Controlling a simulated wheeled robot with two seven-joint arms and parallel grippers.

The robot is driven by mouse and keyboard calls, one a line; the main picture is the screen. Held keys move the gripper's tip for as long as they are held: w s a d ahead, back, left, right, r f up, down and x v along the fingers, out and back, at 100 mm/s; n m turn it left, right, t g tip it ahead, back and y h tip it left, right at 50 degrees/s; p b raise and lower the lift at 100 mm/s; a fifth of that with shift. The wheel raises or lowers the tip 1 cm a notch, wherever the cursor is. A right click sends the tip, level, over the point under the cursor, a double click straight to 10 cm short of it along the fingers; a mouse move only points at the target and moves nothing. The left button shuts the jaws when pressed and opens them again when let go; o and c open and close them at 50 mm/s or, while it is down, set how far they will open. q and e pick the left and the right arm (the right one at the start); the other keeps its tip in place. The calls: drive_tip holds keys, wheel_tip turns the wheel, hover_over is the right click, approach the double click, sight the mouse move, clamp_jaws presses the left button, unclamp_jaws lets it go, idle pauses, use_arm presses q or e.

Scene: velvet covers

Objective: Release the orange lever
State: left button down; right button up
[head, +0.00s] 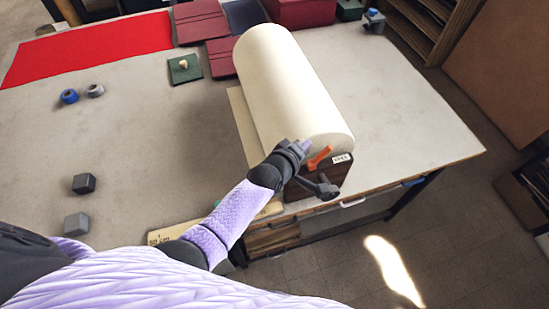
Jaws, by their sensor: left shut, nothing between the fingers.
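The orange lever (319,157) sticks out at the near end of a large cream roll (290,85), just above a dark brown block (335,177) with a small white label. My left gripper (328,190) is dark, shut and empty. In the picture it is just below the lever, in front of the brown block. I see a gap between the lever and the fingers, but cannot tell how far apart they are in depth. My left wrist hides the lever's left surroundings and part of the block. My right gripper is not in view.
The roll lies on a wide grey table (400,110) near its front edge. Grey blocks (76,224), small tape rolls (69,96), a red cloth (90,48) and dark red covers (200,22) lie left and back.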

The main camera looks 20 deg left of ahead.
use_arm(q)
drive_tip(key=p+v, duration=0.2)
drive_tip(key=v, duration=0.8)
drive_tip(key=s+a+f+m+g+y+b, duration=0.1)
drive_tip(key=s+f+m+g+b, duration=0.15)
drive_tip(key=f+b, duration=0.6)
drive_tip(key=s+a+f+m+g+b, duration=0.1)
drive_tip(key=s+f+b, duration=0.25)
drive_tip(key=f, duration=1.05)
drive_tip(key=s+a+f+m+g+y+b, duration=0.15)
drive_tip(key=s+f+b, duration=0.35)
drive_tip(key=f, duration=0.6)
drive_tip(key=s+a+f+m+g+y+b, duration=0.1)
drive_tip(key=s+a+f+m+g+b, duration=0.1)
drive_tip(key=s+f+b, duration=0.6)
drive_tip(key=s+a+f+m+g+b, duration=0.3)
drive_tip(key=s+f+m+b, duration=0.3)
drive_tip(key=s+f, duration=0.8)
wheel_tip(320, 180, down, 5)
drive_tip(key=g+b, duration=0.1)
drive_tip(key=b, duration=0.2)
drive_tip(key=shift+s+a+r+g+y, duration=0.2)
drive_tip(key=shift+a+r+g+y, duration=0.1)
drive_tip(key=shift+g+y, duration=0.1)
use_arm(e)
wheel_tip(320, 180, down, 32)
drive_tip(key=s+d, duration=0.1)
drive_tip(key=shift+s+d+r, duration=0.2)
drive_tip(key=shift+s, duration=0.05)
